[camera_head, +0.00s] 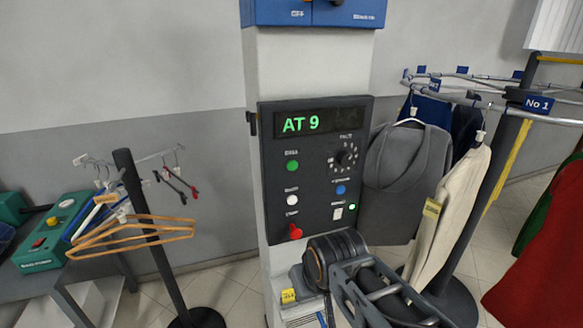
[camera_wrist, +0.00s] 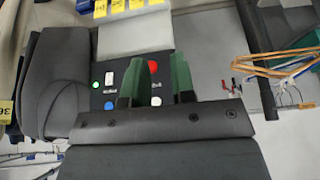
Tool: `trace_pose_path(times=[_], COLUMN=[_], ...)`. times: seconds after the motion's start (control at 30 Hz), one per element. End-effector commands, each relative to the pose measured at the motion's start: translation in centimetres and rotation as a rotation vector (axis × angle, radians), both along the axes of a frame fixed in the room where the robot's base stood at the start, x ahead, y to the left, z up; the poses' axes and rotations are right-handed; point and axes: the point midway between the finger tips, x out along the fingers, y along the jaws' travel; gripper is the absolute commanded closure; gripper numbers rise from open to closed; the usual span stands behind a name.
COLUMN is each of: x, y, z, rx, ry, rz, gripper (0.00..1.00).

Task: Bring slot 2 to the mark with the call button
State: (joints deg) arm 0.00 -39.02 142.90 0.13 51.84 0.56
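A dark control panel (camera_head: 313,165) on a white column shows "AT 9" on its display (camera_head: 308,123). It carries a green button (camera_head: 292,165), a white button (camera_head: 292,200), a red knob (camera_head: 295,232), a dial (camera_head: 344,157), a blue button (camera_head: 340,189) and a lit green lamp (camera_head: 352,207). Their small labels are unreadable, so I cannot tell which is the call button. In the wrist view, my gripper (camera_wrist: 159,80) has its two green fingers apart and empty before the panel, near the red knob (camera_wrist: 152,66). Slot 2 and the mark cannot be identified.
A curved garment rail (camera_head: 470,100) with blue tags and a "No 1" sign (camera_head: 538,103) stands right, holding a grey vest (camera_head: 400,170) and a cream garment (camera_head: 450,205). A hanger stand (camera_head: 150,230) stands left. A red garment (camera_head: 545,250) hangs far right.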

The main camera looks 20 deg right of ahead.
Motion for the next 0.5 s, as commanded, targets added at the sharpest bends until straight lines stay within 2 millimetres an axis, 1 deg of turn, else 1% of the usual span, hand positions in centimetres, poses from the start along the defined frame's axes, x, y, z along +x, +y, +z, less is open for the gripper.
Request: trace_pose_path(times=[0.03,0.23,0.5], x=[0.0,0.0,0.0], y=[0.0,0.0,0.0], z=[0.0,0.0,0.0], rx=[0.0,0.0,0.0], ry=[0.0,0.0,0.0], rz=[0.0,0.0,0.0], gripper=[0.81,1.0,1.0])
